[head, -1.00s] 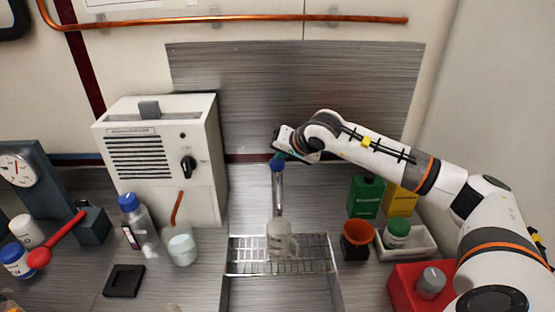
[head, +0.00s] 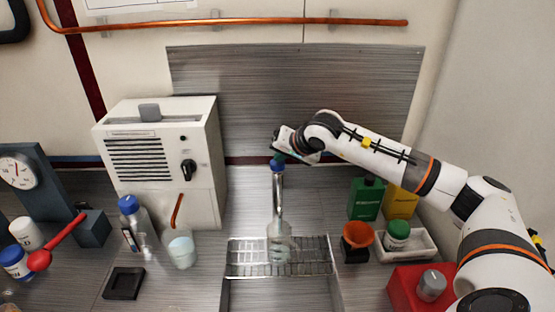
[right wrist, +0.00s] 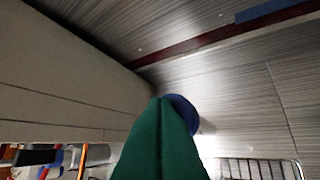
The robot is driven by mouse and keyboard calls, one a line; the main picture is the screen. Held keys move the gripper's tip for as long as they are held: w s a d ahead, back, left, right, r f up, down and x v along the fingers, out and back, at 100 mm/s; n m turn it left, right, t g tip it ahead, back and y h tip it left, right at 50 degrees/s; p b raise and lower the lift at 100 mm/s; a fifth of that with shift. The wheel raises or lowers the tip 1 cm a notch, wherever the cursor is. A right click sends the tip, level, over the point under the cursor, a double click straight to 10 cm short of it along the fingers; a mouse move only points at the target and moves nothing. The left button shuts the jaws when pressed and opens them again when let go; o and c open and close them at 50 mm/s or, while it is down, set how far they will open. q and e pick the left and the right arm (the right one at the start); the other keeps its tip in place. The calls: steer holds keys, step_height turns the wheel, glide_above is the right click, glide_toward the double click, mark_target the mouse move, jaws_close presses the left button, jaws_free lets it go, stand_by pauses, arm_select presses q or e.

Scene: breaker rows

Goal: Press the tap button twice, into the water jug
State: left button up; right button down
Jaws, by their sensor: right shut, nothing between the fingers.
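The tap is a slim chrome post (head: 278,198) with a round blue button (head: 277,168) on top. The water jug (head: 279,236) is a clear vessel at the foot of the post, on the wire rack. Its fill level is hard to tell. My right gripper (head: 278,158) is shut and empty, with green fingertips at the blue button from above. In the right wrist view, the green fingers (right wrist: 160,140) cover part of the blue button (right wrist: 183,112). I cannot tell whether they touch it or whether it is pushed down. My left gripper is not in view.
A white machine (head: 155,160) with a black knob stands left of the tap. A clear blue-capped bottle (head: 133,222) stands before it. An orange funnel (head: 357,236), a white tray (head: 412,252) and a red block (head: 408,284) are on the right. The wire rack (head: 245,258) covers a sink.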

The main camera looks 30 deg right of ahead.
mark_target(281, 164)
steer(key=shift+r+p, duration=0.3)
steer(key=shift+r, duration=0.45)
steer(key=shift+r+p, duration=1.4)
steer(key=shift+r, duration=1.15)
steer(key=shift+f, duration=0.1)
